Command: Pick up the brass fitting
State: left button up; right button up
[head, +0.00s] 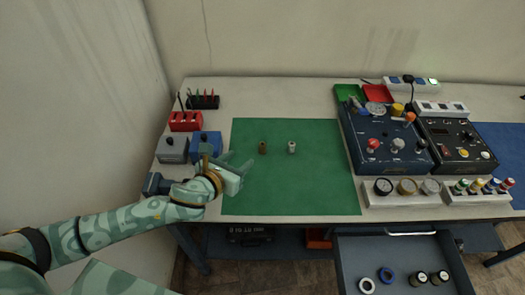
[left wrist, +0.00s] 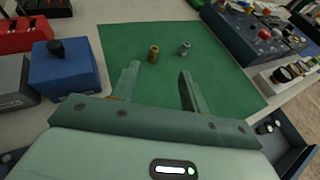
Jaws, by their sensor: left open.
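The brass fitting (head: 263,147) is a small brown-gold cylinder standing upright on the green mat (head: 300,190). It also shows in the left wrist view (left wrist: 153,53), beyond the fingertips and roughly between their lines. My left gripper (head: 241,162) is open and empty over the left part of the mat. In the head view it is to the left of the brass fitting and apart from it. The fingers also show in the left wrist view (left wrist: 159,72). My right gripper is not in view.
A silver-grey fitting (head: 291,147) stands right of the brass one. A blue box (head: 205,144) and a grey box (head: 172,149) are close to my left gripper. A dark blue panel (head: 387,145) stands right of the mat. An open drawer (head: 400,252) juts out below. The mat's right half is clear.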

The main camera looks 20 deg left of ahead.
aim_at(261, 148)
pick_arm(q)
notch_tip(261, 148, down, 4)
jog(key=shift+w+r+b, duration=0.1)
jog(key=shift+r+b, duration=0.1)
jog(key=shift+b, duration=0.9)
jog(key=b+x, duration=0.3)
jog(key=x, duration=0.8)
jog(key=shift+f, duration=0.1)
jog(key=b+x, duration=0.2)
jog(key=x, duration=0.3)
jog(key=shift+w+a+f+b, duration=0.1)
jog(key=shift+a+f+b, duration=0.1)
jog(key=shift+a+b, duration=0.2)
jog(key=shift+r, duration=0.1)
grip_shut()
